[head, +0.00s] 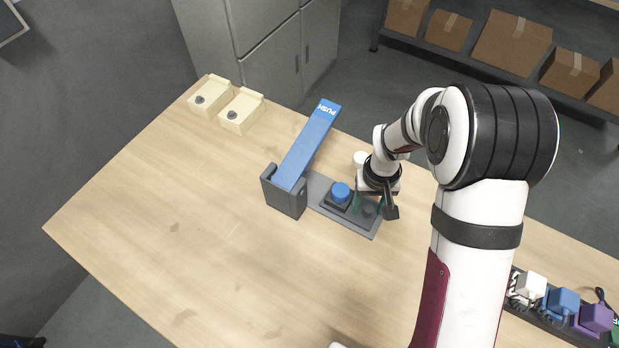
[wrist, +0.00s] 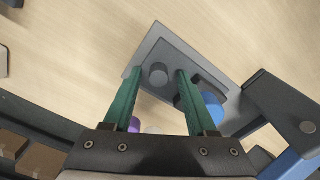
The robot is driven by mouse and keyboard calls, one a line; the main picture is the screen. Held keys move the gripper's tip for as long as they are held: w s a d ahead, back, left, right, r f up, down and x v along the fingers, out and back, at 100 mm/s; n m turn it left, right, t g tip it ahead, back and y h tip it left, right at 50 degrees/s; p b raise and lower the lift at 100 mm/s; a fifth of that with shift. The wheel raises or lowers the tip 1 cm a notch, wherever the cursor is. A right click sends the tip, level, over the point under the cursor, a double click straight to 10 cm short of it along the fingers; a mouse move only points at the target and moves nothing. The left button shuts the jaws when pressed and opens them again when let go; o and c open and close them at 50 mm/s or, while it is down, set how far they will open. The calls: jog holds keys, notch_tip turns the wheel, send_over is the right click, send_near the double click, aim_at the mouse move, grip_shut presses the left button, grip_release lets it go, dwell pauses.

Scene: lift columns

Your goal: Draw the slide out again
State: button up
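The device has a grey base plate (head: 322,192), a dark upright bracket (head: 285,192) and a tilted blue lever marked PUSH (head: 308,145). A blue round button (head: 340,191) sits on a dark block on the plate. A dark grey round knob (head: 369,209) stands near the plate's right end; it also shows in the wrist view (wrist: 158,74). My gripper (wrist: 159,73) is open, its green fingers on either side of the knob with gaps visible. In the head view my gripper (head: 369,204) is over that end of the plate. I cannot tell which part is the slide.
Two cream blocks with grey knobs (head: 210,96) (head: 241,111) stand at the table's far left corner. Several coloured objects (head: 562,303) sit in a dark tray at the right. The wooden table (head: 200,230) is clear at the left and front.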

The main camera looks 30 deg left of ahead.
jog(key=shift+r, duration=3)
jog(key=s+d+r+m, duration=0.7)
jog(key=s+d+r, duration=0.3)
jog(key=d+r, duration=0.15)
jog(key=s+d+r+m+y, duration=0.1)
jog(key=s+m, duration=0.3)
jog(key=s, duration=0.7)
jog(key=shift+s+d+r+m+y, duration=0.3)
jog(key=shift+s+d+r+y, duration=0.1)
jog(key=shift+d, duration=0.4)
jog(key=shift+w, duration=0.1)
